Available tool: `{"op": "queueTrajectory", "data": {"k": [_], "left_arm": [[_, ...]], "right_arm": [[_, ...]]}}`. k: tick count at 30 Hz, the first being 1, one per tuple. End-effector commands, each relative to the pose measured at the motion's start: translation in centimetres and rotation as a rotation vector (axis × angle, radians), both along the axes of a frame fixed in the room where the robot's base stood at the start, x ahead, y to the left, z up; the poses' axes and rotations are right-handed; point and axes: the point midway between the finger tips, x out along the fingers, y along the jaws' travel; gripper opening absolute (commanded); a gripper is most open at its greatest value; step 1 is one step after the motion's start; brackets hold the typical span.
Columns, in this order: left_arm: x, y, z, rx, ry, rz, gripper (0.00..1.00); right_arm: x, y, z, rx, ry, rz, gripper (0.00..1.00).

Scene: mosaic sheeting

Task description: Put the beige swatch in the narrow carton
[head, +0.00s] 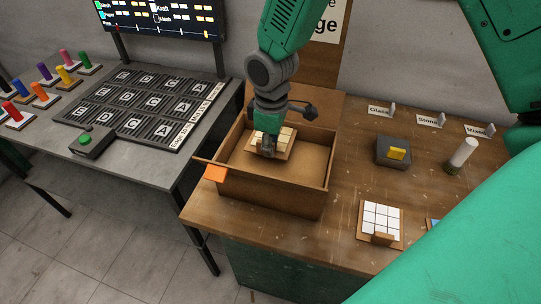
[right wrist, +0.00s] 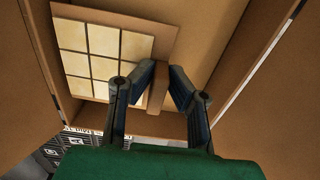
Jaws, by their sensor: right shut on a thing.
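The beige swatch (head: 282,137) is a brown board with a grid of cream tiles and a small tab. In the right wrist view the tiles (right wrist: 100,50) show clearly. My right gripper (head: 268,152) reaches down into the open brown carton (head: 313,190), shut on the swatch's tab (right wrist: 158,90). The swatch is within the carton's walls, towards its left part. I cannot tell whether it touches the carton floor. My left gripper is not in view.
A white tiled swatch (head: 381,217), a grey block with a yellow piece (head: 393,151) and a white cylinder (head: 463,155) stand right of the carton. An orange tag (head: 215,173) marks its front left corner. A grey table (head: 150,160) with lettered racks is at left.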

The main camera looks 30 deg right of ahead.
Motion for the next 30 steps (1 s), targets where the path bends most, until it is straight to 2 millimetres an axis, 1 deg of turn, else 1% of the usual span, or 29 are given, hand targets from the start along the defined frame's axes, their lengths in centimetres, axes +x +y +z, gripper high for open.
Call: {"op": "queueTrajectory", "data": {"k": [6, 8, 18, 19, 20, 21, 30], "left_arm": [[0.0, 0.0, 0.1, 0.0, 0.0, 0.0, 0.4], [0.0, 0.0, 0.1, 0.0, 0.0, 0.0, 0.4], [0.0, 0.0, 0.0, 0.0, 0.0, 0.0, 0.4], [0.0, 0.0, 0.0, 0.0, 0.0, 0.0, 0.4], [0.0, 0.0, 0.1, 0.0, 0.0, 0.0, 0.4], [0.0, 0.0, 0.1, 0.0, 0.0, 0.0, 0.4], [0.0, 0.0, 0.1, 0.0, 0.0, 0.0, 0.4]], "right_arm": [[-0.1, 0.2, -2.8, -0.003, 0.004, 0.001, 0.0], [-0.1, 0.2, -3.4, -0.003, 0.002, 0.001, 0.0], [-0.1, 0.0, -3.8, 0.0, 0.001, 0.001, 0.0], [-0.1, 0.0, -3.8, 0.0, 0.001, 0.001, 0.19], [-0.1, 0.0, -3.8, 0.0, 0.001, 0.001, 0.3], [-0.1, -0.1, -3.8, 0.001, 0.001, 0.001, 0.33], [-0.1, 0.0, -3.7, -0.001, 0.002, 0.0, 0.33]]}}
